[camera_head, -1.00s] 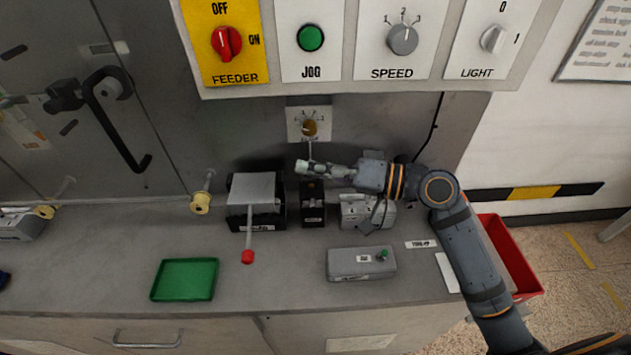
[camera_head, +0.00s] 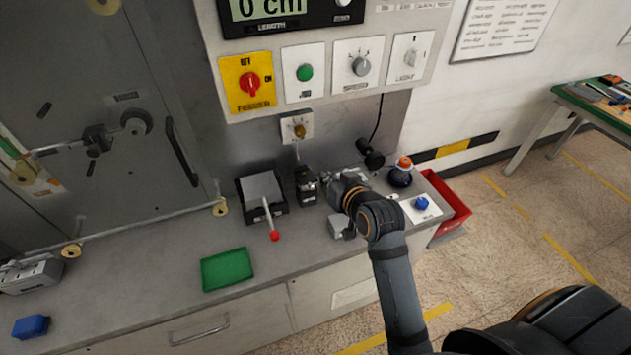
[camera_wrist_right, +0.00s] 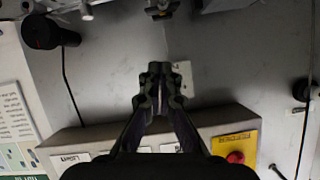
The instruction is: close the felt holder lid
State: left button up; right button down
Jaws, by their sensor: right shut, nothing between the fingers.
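I cannot tell for certain which item is the felt holder. A small black upright unit (camera_head: 306,190) stands on the bench just left of my right gripper; its label is too small to read. A grey box (camera_head: 338,226) sits in front, partly hidden by my right arm. My right gripper (camera_head: 330,182) is above the bench between these and the wall, its fingers hard to make out from the head. In the right wrist view the right gripper (camera_wrist_right: 158,70) has its fingers together and empty, with grey wall behind. My left gripper is out of view.
A black box with a grey top (camera_head: 262,190) and a red-knobbed lever stands left of the black unit. A green tray (camera_head: 227,269) lies at the front edge. The control panel (camera_head: 330,70) overhangs the bench.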

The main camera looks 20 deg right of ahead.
jog(key=p, duration=0.1)
send_over(314, 188)
notch_tip(314, 188, down, 2)
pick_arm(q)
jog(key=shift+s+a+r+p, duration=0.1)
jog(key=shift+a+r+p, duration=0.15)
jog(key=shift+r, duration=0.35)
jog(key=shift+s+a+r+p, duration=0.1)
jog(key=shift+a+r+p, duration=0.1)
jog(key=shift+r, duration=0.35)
pick_arm(e)
jog(key=f, duration=0.4)
jog(key=shift+s+f, duration=0.25)
jog(key=shift+s, duration=0.1)
jog(key=shift+d, duration=0.1)
pick_arm(q)
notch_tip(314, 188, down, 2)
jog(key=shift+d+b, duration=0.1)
jog(key=shift+b, duration=0.9)
pick_arm(e)
jog(key=shift+s+f+t, duration=0.25)
jog(key=shift+f+t, duration=0.1)
jog(key=shift+f, duration=0.25)
jog(key=shift+s+f+t, duration=0.2)
jog(key=shift+f+t, duration=0.15)
jog(key=shift+f, duration=0.25)
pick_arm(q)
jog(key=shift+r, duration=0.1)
